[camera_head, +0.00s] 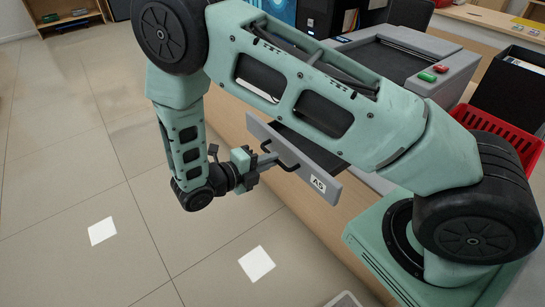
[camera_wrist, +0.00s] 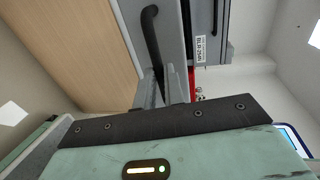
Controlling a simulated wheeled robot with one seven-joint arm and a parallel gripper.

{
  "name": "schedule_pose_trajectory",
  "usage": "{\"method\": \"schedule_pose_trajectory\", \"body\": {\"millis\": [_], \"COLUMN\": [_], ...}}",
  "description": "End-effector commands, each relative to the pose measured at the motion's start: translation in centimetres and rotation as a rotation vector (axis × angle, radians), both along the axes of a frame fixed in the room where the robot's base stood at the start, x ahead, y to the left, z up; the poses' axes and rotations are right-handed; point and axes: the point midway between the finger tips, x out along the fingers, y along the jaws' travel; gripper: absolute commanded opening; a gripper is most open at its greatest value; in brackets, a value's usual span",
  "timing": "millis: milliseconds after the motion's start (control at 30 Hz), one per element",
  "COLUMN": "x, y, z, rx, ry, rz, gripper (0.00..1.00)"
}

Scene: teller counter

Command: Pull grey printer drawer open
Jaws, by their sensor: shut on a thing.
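The grey printer (camera_head: 455,75) stands on the counter, partly hidden behind my arm. Its grey drawer front (camera_head: 318,181), labelled A5, stands out from the printer body, with part of the dark drawer inside showing behind it. A black bar handle (camera_head: 288,165) is on the front. My gripper (camera_head: 270,159) is at the drawer front and shut on the handle. In the wrist view my gripper's fingers (camera_wrist: 162,92) reach up to the drawer front (camera_wrist: 172,28), and a curved black handle (camera_wrist: 151,32) runs above them. The exact grip is partly hidden.
A red button (camera_head: 442,69) and a green button (camera_head: 427,77) are on the printer's top. A red basket (camera_head: 508,124) and a black bin (camera_head: 508,83) stand at right. The tiled floor (camera_head: 75,165) at left is clear. A wooden shelf (camera_head: 72,22) is far off.

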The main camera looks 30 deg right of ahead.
Motion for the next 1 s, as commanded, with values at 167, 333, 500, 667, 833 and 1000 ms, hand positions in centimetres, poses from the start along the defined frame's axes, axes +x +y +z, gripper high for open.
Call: {"method": "schedule_pose_trajectory", "body": {"millis": [167,333,500,667,833,1000], "x": [0.0,0.1,0.1,0.0,-0.1,-0.4], "y": [0.0,0.0,0.0,0.6,3.2,7.1], "z": [0.0,0.0,0.0,0.1,0.6,1.3], "rx": [0.001,0.001,0.001,0.002,0.004,0.004], "ry": [0.000,-0.001,-0.001,-0.002,-0.003,-0.004], "rz": [0.001,0.001,0.001,0.002,0.003,0.004], "gripper": [0.00,0.33,0.33,0.33,0.33,0.33]}}
